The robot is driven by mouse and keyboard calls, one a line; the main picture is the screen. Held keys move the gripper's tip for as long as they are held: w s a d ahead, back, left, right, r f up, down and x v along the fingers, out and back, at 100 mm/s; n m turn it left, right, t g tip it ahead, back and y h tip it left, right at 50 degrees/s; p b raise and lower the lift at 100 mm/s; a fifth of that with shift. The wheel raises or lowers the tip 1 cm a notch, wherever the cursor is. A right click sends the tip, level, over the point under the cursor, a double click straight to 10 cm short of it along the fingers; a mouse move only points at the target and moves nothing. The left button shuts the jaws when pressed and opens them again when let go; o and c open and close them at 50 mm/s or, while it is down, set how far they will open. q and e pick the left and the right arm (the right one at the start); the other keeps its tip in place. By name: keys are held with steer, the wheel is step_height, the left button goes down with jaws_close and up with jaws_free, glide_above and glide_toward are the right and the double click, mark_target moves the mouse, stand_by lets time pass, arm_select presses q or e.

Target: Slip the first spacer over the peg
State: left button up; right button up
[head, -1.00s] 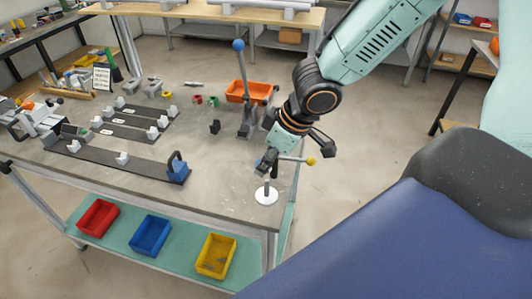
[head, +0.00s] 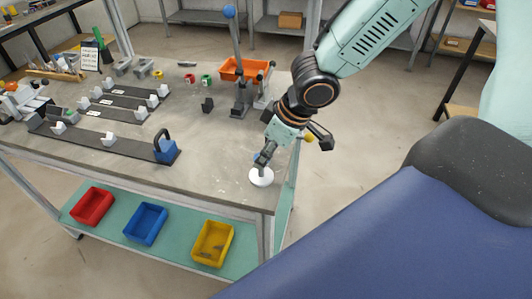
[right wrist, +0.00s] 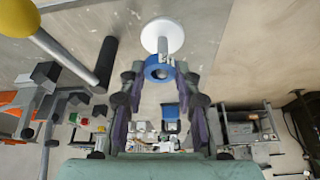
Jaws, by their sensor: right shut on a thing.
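My right gripper (head: 262,158) is low over the white round base (head: 261,178) near the table's front right corner. In the right wrist view its fingers (right wrist: 160,85) are shut on a blue ring-shaped spacer (right wrist: 157,71). The pale peg (right wrist: 163,47) rises from the white base (right wrist: 162,33) close to the spacer. The spacer overlaps the peg's end in that view; I cannot tell whether it is around the peg or only above it. In the head view the gripper hides most of the peg. My left gripper is not in view.
An orange bin (head: 243,69) and a clamp with a tall blue-knobbed lever (head: 237,45) stand behind the gripper. A red ring (head: 190,78) and a green ring (head: 206,79) lie further back. Dark rails with white blocks (head: 110,140) lie left.

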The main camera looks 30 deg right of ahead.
steer(key=shift+s+a, duration=0.1)
steer(key=shift+a, duration=0.3)
steer(key=shift+d+f, duration=0.1)
steer(key=shift+d, duration=0.05)
steer(key=o, duration=0.6)
steer(key=shift+d+f, duration=0.1)
steer(key=shift+d, duration=0.15)
steer(key=o, duration=0.4)
steer(key=shift+a, duration=0.35)
steer(key=shift+o, duration=0.2)
steer(key=shift+d, duration=0.35)
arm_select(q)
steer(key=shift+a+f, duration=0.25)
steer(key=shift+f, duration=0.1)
arm_select(e)
steer(key=a+v, duration=0.1)
steer(key=v, duration=0.6)
steer(key=shift+d+r, duration=0.2)
steer(key=shift+r, duration=0.2)
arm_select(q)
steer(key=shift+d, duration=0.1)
arm_select(e)
steer(key=shift+d, duration=0.15)
